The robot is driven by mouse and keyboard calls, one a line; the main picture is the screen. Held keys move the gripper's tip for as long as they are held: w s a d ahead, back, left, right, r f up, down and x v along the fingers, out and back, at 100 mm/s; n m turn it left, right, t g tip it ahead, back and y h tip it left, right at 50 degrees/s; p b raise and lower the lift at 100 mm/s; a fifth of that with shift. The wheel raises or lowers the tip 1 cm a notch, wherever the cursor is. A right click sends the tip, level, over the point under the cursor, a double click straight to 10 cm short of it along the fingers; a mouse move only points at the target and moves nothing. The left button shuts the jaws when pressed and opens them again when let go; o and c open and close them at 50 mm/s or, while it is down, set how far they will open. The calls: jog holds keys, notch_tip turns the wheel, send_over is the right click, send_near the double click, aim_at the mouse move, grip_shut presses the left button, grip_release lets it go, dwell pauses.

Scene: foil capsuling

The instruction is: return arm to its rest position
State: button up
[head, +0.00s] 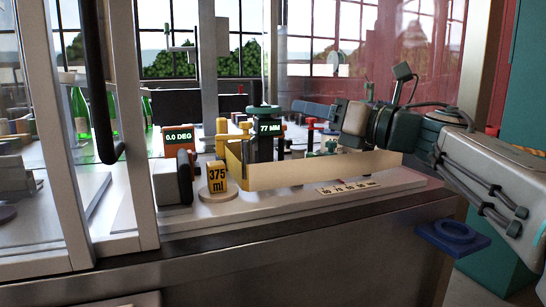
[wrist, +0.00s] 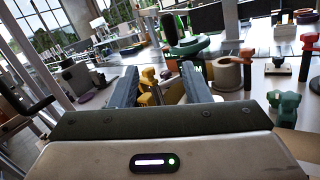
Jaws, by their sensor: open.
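My gripper (wrist: 160,86) shows in the wrist view with its two dark fingers apart and nothing between them. Yellow parts on the bench appear beyond the gap. In the head view my arm comes in from the right, and my gripper end (head: 345,120) is over the right part of the bench, behind a cream panel (head: 320,168).
Left of my gripper stands a green-topped device reading "77 MM" (head: 268,127). A "0.0 DEG" device (head: 179,136) and a yellow "375 ml" block (head: 217,176) stand further left. A glass enclosure with a black door handle (head: 98,90) is at left. Green bottles (head: 80,110) stand behind it.

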jog(key=w+d+r+m+t+h+p, duration=0.3)
jog(key=d+r+m+t+h+p, duration=0.3)
jog(key=m, duration=0.8)
jog(key=d+f+m+g+h+p, duration=0.4)
jog(key=m+h+p, duration=0.55)
jog(key=m, duration=0.65)
jog(key=s+a+f+m+g+p, duration=0.3)
jog(key=s+f+m+g+p, duration=0.2)
jog(key=s, duration=0.6)
jog(key=s+a+f+m+g+y+p, duration=0.1)
jog(key=s+a+f+m+g+p, duration=0.2)
jog(key=s+f+m+g+p, duration=0.3)
jog(key=s+f+m+g, duration=0.1)
jog(key=s+f+m, duration=0.1)
jog(key=s+f, duration=0.2)
jog(key=shift+s+a, duration=0.4)
